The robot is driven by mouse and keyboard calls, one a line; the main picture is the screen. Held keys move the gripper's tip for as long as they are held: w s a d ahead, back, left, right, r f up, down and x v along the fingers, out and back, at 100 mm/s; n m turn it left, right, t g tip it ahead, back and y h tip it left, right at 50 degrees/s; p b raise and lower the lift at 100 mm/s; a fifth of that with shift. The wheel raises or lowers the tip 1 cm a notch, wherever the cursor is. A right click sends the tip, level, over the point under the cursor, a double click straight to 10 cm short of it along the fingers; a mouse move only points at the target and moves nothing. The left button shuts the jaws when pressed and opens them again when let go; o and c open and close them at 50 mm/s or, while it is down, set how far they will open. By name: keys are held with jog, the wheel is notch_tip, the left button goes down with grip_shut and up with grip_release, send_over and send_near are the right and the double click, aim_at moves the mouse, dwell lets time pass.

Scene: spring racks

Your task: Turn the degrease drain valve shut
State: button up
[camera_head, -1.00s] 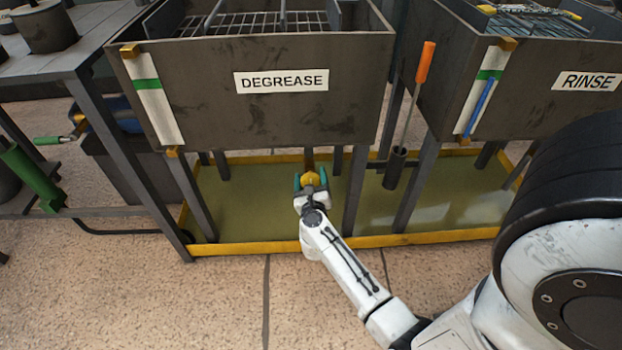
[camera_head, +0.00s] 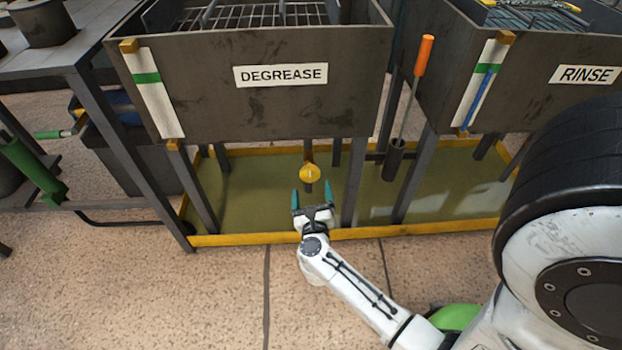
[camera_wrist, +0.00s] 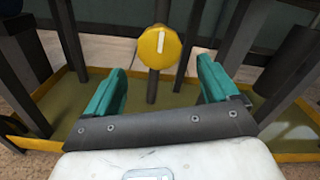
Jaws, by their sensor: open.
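The degrease drain valve is a round yellow knob (camera_head: 309,173) below the grey tank labelled DEGREASE (camera_head: 200,95). The knob also shows in the wrist view (camera_wrist: 159,46), facing me, with a white mark that stands near vertical. My gripper (camera_head: 312,192) is open and empty, with teal fingers. In the head view it is just in front of and below the knob. In the wrist view its fingers (camera_wrist: 162,82) are spread to the left and right below the knob, apart from it.
A yellow-edged green drip tray (camera_head: 270,243) lies under the tanks. Dark tank legs (camera_head: 354,185) stand on both sides of the knob. An orange-handled tool (camera_head: 424,56) stands in a holder at right, near the RINSE tank (camera_head: 530,85). The floor in front is clear.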

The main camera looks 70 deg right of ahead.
jog(key=shift+v, duration=1.2)
